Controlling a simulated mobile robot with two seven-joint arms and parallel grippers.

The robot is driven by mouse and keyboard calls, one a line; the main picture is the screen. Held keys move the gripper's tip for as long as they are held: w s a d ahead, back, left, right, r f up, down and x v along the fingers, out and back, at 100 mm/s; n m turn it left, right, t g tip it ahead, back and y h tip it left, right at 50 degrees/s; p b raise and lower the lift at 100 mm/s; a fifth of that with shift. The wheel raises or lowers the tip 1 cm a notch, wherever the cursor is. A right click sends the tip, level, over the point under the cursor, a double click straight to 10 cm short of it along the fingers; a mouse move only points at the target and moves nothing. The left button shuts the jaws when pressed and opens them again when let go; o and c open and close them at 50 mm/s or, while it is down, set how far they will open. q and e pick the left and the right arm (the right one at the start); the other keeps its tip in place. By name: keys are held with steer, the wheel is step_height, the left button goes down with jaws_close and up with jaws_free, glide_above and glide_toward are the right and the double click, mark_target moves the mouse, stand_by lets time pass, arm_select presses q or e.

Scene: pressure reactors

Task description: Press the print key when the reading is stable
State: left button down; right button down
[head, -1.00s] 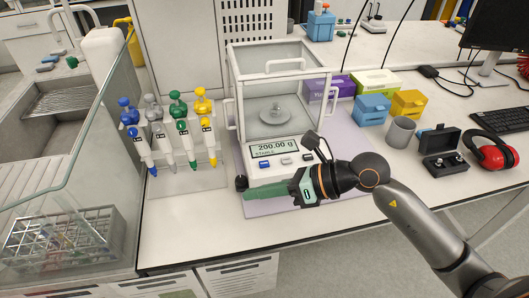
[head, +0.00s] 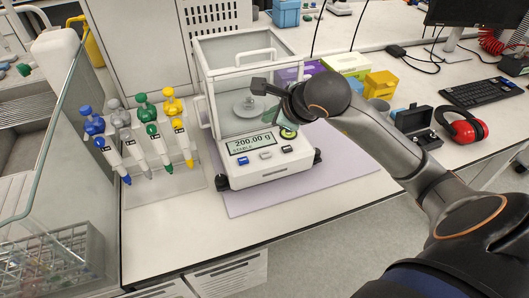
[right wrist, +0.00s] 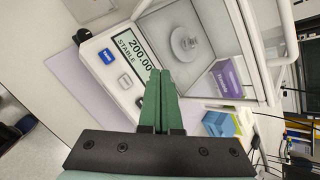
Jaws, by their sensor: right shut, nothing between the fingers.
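The balance (head: 270,172) stands on the bench with its display (head: 252,142) showing 200.00 g and STABLE. The right wrist view also shows the display (right wrist: 134,50). A metal weight (head: 248,106) sits on the pan inside the glass shield. My left gripper is not in view.
The glass draft shield (head: 238,48) rises behind the panel. A pipette stand (head: 165,190) is on the left. Purple and green boxes (head: 345,64), a yellow box (head: 381,84) and red ear muffs (head: 466,131) are on the right. The lilac mat (head: 335,165) is bare at front.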

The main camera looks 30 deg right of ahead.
mark_target(266, 154)
steer(key=shift+f, duration=0.15)
step_height(266, 154, down, 8)
steer(key=b, duration=0.5)
steer(key=shift+b, duration=0.4)
steer(key=shift+f+b, duration=0.3)
steer(key=shift+b, duration=0.05)
stand_by(1.1)
steer(key=shift+f+b, duration=0.4)
steer(key=shift+b, duration=0.2)
steer(key=shift+f+b, duration=0.45)
steer(key=shift+b, duration=0.1)
stand_by(0.6)
steer(key=shift+r, duration=0.1)
steer(key=shift+r+p, duration=0.5)
steer(key=shift+r, duration=0.25)
